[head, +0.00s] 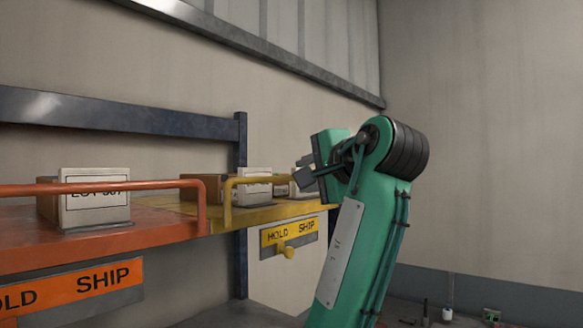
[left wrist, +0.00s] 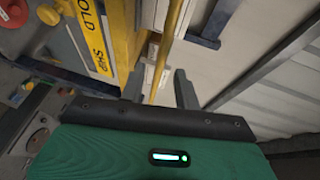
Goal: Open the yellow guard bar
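The yellow guard bar (head: 262,180) runs level along the front of the yellow shelf (head: 262,213), and its left end bends down to the shelf edge. Its right part passes behind my left gripper (head: 312,180). In the left wrist view the bar (left wrist: 169,48) runs between the two spread fingers of my left gripper (left wrist: 160,88). The fingers are apart, with a gap on both sides of the bar. A yellow HOLD/SHIP plate (head: 290,231) with a yellow knob (head: 289,252) hangs below the shelf. My right gripper is not in view.
An orange shelf (head: 150,236) with its own orange bar (head: 120,187) adjoins on the left. Boxes (head: 95,198) stand behind the bars. A dark blue post (head: 241,270) rises behind the shelves.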

